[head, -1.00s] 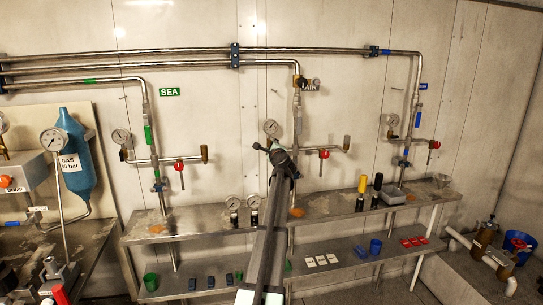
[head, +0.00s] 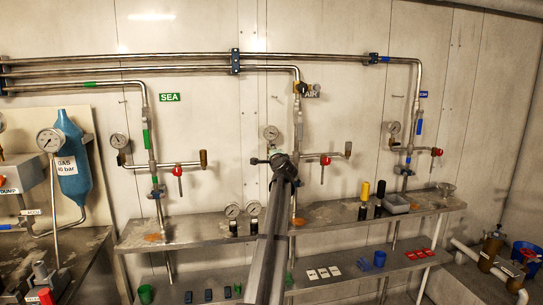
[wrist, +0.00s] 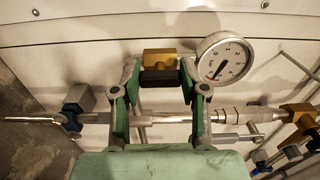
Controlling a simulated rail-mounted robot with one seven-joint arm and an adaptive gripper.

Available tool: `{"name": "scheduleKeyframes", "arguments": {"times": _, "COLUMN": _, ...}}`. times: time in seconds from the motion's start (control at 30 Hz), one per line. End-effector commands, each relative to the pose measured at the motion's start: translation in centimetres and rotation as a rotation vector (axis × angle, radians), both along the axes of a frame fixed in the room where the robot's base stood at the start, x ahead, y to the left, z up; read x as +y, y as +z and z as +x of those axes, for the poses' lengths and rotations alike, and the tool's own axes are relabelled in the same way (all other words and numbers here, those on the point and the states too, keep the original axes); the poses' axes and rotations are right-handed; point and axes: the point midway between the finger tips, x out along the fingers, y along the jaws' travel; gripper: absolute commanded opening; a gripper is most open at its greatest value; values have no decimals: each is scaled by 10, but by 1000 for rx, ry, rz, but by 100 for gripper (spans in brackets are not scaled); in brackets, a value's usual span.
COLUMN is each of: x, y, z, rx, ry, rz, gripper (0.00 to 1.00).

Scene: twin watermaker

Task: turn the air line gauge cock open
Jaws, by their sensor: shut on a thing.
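In the wrist view, the two green fingers of my gripper (wrist: 158,76) are closed on a brass and dark block, the gauge cock (wrist: 158,57). The gauge's needle points to the lower left of its dial. My arm and gripper hide the cock in the head view. How far the cock is turned cannot be told.
A brass valve (wrist: 302,116) and a blue clamp (wrist: 72,116) sit along the pipe. A red-handled valve (head: 324,160) is right of my gripper. The steel shelf (head: 330,215) below carries gauges, bottles and a tray.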

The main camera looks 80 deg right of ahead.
Motion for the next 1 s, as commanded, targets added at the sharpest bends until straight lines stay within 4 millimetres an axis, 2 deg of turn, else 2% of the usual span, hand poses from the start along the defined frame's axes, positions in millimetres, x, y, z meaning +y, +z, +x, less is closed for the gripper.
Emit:
{"name": "scheduleKeyframes", "arguments": {"times": 0.23, "x": -1, "y": 1, "z": 0, "rx": 1, "ry": -1, "rz": -2, "gripper": 8}}
{"name": "scheduleKeyframes", "arguments": {"times": 0.27, "x": -1, "y": 1, "z": 0, "rx": 1, "ry": -1, "rz": -2, "gripper": 54}}
{"name": "scheduleKeyframes", "arguments": {"times": 0.3, "x": -1, "y": 1, "z": 0, "rx": 1, "ry": -1, "rz": -2, "gripper": 68}}
{"name": "scheduleKeyframes", "arguments": {"times": 0.73, "x": 3, "y": 0, "z": -1, "rx": 0, "ry": -1, "rz": 0, "gripper": 69}}
{"name": "scheduleKeyframes", "arguments": {"times": 0.87, "x": 14, "y": 0, "z": -6, "rx": 0, "ry": -1, "rz": -1, "gripper": 69}}
{"name": "scheduleKeyframes", "arguments": {"times": 1.0, "x": 33, "y": 0, "z": -13, "rx": 0, "ry": -1, "rz": -1, "gripper": 69}}
